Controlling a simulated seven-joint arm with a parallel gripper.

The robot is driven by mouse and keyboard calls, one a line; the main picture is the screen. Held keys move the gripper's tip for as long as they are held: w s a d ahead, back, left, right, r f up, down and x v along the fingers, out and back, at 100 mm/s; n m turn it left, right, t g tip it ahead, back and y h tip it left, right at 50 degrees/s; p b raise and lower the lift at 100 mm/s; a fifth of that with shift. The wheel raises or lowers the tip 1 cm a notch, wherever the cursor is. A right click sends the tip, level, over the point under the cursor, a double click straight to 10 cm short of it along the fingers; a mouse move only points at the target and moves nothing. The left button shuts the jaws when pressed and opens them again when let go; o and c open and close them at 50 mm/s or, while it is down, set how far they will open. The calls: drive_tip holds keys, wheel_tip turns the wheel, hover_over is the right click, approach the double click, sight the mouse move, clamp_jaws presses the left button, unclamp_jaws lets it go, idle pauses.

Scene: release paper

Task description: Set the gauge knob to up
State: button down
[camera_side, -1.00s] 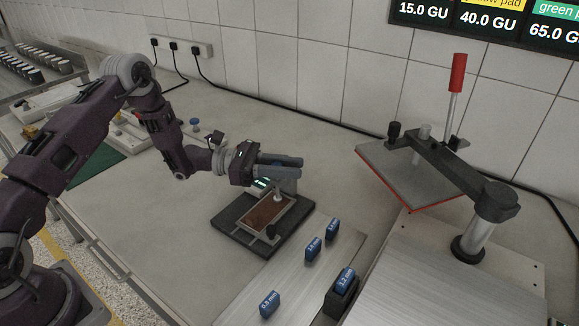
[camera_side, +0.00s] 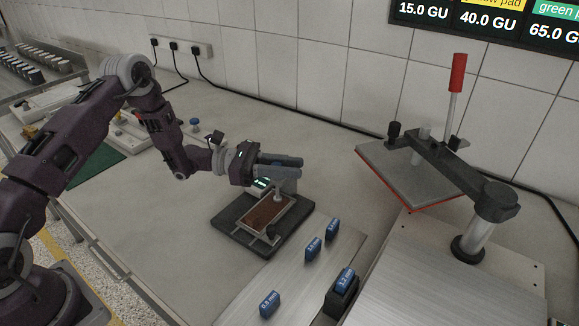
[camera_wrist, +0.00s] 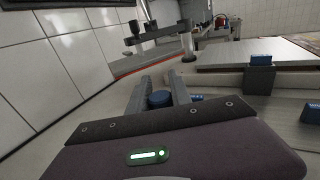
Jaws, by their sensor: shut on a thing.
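The gauge (camera_side: 262,185) is a small pale unit with a lit green display, standing at the back of a dark base plate with a brown panel in a light frame. My gripper (camera_side: 298,166) reaches level over the gauge from the left. In the wrist view, a round blue knob (camera_wrist: 160,98) sits between the two grey fingers of my gripper (camera_wrist: 159,78), which are shut on it. In the side view the fingers hide this knob. I cannot tell which way it is set.
Several blue labelled blocks (camera_side: 313,247) stand right of the base plate, one in a dark holder (camera_side: 340,300). A press with a red handle (camera_side: 457,73) and a raised grey plate (camera_side: 410,175) stands at the right.

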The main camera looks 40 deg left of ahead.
wheel_tip(320, 180, up, 3)
drive_tip(key=shift+f, duration=0.2)
drive_tip(key=c, duration=1.2)
unclamp_jaws()
drive_tip(key=shift+o, duration=0.2)
drive_tip(key=v, duration=0.7)
